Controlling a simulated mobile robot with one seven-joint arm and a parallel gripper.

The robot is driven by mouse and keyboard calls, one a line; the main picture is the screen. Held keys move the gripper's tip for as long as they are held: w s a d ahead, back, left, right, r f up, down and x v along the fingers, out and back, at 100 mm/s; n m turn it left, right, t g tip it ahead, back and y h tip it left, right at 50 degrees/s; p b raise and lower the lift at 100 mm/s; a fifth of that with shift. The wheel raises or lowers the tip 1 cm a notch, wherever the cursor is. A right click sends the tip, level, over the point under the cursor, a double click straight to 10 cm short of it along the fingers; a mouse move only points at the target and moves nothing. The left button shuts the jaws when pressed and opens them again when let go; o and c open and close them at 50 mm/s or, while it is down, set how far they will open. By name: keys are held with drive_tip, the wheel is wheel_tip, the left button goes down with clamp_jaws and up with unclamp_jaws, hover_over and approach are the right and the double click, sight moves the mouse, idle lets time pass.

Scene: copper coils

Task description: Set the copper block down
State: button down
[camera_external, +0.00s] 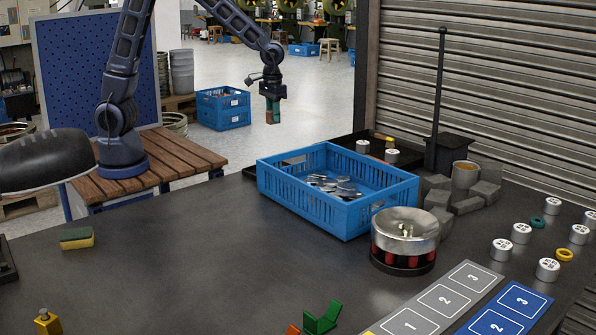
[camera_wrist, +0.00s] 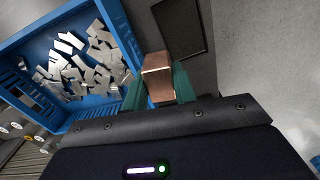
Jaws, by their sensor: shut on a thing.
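The copper block (camera_wrist: 157,77) is a small copper-coloured block held between the green fingers of my gripper (camera_wrist: 159,88) in the wrist view. In the external view my gripper (camera_external: 272,108) hangs pointing down, with the block (camera_external: 270,117) showing at its fingertips. The gripper is in the air, above and behind the back left of the blue crate. The block is apart from any surface I can see.
The blue crate (camera_external: 284,199) on the dark table (camera_external: 190,240) holds several metal scraps. A metal-topped round device (camera_external: 405,238), grey blocks (camera_external: 438,198), white cylinders (camera_external: 502,249) and numbered mats (camera_external: 508,306) lie to the right. A sponge (camera_external: 76,238) is at left. The middle-left table is clear.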

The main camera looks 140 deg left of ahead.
drive_tip(key=w+d+m, duration=0.4)
drive_tip(key=w+d, duration=0.3)
drive_tip(key=w, duration=0.4)
drive_tip(key=w+d+m, duration=0.4)
drive_tip(key=w+d, duration=0.4)
drive_tip(key=w, duration=0.3)
drive_tip(key=w+d+m, duration=0.4)
drive_tip(key=w+d, duration=0.3)
drive_tip(key=d, duration=0.5)
drive_tip(key=w+d+m, duration=0.5)
drive_tip(key=w+d, duration=0.3)
drive_tip(key=d, duration=0.5)
wheel_tip(320, 180, down, 20)
drive_tip(key=shift+f, duration=0.2)
drive_tip(key=shift+s, duration=0.1)
drive_tip(key=c, duration=1.5)
unclamp_jaws()
drive_tip(key=shift+f, duration=0.15)
drive_tip(key=o, duration=0.4)
